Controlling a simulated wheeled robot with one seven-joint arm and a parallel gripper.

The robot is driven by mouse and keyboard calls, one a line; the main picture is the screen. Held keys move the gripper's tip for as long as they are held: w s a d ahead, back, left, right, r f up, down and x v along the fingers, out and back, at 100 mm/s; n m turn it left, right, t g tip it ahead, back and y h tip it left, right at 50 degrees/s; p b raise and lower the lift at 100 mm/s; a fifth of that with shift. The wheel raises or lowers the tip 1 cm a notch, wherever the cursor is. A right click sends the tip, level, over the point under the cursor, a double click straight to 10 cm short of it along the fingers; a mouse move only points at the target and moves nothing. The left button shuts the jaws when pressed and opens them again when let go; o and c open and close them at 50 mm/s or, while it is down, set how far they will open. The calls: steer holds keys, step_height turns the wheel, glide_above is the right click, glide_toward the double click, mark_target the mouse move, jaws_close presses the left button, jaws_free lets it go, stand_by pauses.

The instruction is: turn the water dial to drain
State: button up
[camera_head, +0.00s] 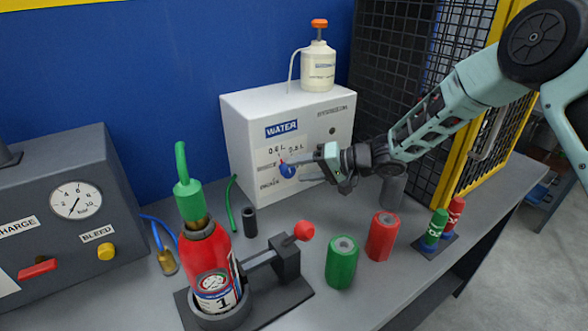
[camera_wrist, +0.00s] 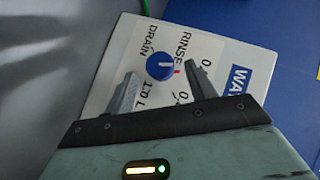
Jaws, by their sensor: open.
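The water dial (camera_head: 288,170) is a small blue knob on the front of the white WATER box (camera_head: 240,130). In the wrist view the dial (camera_wrist: 159,66) has a short white line pointing right, with a small red mark beside it. The DRAIN label (camera_wrist: 153,38) is above and left of the dial, and the RINSE label (camera_wrist: 181,46) is above and right. My gripper (camera_wrist: 160,68) is open, with one finger on each side of the dial and visible gaps between. In the head view my gripper (camera_head: 312,164) reaches in from the right, partly covering the panel.
A red extinguisher (camera_head: 207,262) stands in a holder in front. Red (camera_head: 382,238) and green (camera_head: 341,264) cylinders stand on the bench below my arm. A cream bottle (camera_head: 318,68) sits on the box. A yellow-framed mesh panel (camera_head: 475,110) is at the right.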

mark_target(288, 170)
steer(key=shift+x, duration=1.4)
steer(key=c, duration=1)
steer(key=shift+o, duration=0.2)
steer(key=shift+r+p, duration=0.15)
steer(key=shift+p, duration=0.25)
